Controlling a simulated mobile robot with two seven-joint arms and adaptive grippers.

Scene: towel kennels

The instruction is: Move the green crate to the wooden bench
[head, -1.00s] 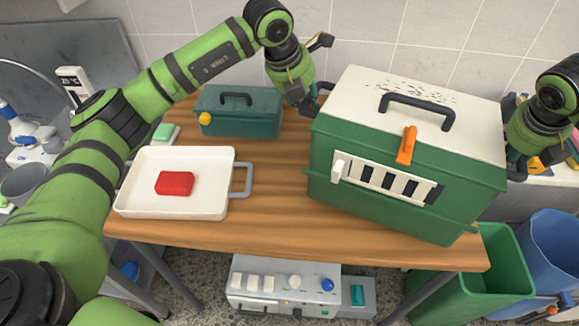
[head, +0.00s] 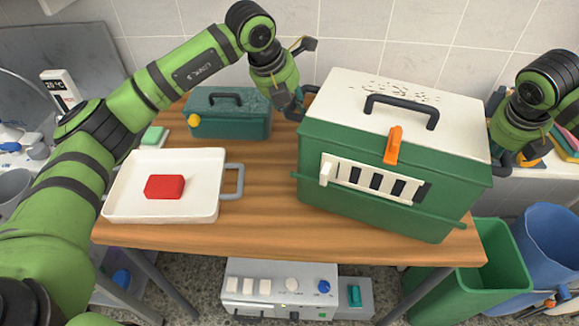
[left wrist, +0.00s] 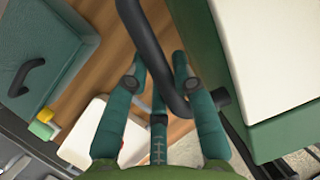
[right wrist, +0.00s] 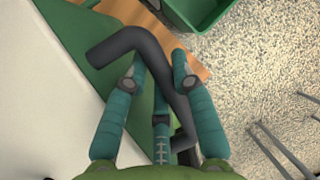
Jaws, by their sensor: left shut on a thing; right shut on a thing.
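The green crate (head: 386,213), a kennel with a white lid, a black top handle, an orange latch and a barred front window, is over the right part of the wooden bench (head: 262,243). It looks level; whether its underside touches the wood is hidden. My left gripper (head: 299,108) is shut on the crate's left side handle, a dark bar that crosses between the fingers in the left wrist view (left wrist: 160,62). My right gripper (head: 500,165) is at the crate's right side, shut on the other side handle, seen in the right wrist view (right wrist: 158,68).
A white tray (head: 125,205) with a red block (head: 164,187) stands on the bench's left part. Behind it are a teal toolbox (head: 230,125) and a green-white sponge (head: 153,136). Green (head: 500,270) and blue (head: 550,250) bins stand at the lower right. A tiled wall is behind.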

